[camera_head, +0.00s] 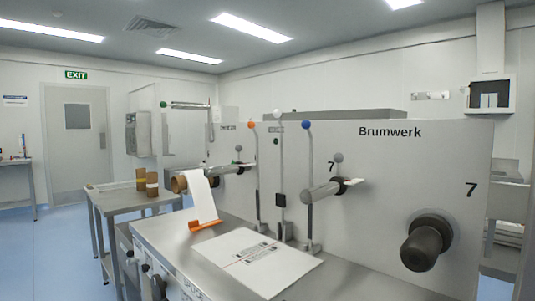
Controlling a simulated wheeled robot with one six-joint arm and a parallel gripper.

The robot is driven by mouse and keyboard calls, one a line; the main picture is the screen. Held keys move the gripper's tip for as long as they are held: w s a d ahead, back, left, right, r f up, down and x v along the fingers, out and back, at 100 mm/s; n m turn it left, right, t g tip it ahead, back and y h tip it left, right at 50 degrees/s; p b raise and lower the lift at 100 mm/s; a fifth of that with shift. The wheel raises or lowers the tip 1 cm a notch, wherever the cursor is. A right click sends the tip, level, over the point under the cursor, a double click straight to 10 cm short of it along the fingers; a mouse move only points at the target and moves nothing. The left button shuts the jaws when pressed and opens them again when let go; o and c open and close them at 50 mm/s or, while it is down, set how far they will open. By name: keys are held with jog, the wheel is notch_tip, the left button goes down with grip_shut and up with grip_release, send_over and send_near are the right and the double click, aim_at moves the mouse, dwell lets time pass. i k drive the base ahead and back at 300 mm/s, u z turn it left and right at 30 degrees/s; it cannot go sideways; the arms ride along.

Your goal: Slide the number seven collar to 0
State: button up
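A metal shaft (318,193) sticks out from the grey Brumwerk panel (390,165), below a "7" mark (331,163). A dark collar (341,187) sits around this shaft close to the panel. A small pale strip with red on it (354,181) lies beside the collar; its figures are too small to read, so I cannot tell where 0 is. A second "7" (471,190) is at the panel's right, above and to the right of a thick dark round hub (427,243). My gripper is not in view.
A steel bench (180,236) in front carries a printed sheet (258,262) and an orange holder (205,226) under a white web. Upright rods with orange, white and blue knobs (308,125) stand before the panel. A side table (103,198) holds brown rolls. Blue floor is clear at left.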

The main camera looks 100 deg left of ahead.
aim_at(339, 158)
jog(key=u, duration=2.95)
jog(key=i, duration=0.5)
jog(key=k, duration=0.45)
jog(key=u, duration=0.7)
jog(key=k, duration=1.1)
jog(key=u, duration=1.25)
jog(key=i, duration=1.25)
jog(key=z, duration=1.35)
jog(key=i, duration=0.75)
jog(key=z, duration=0.9)
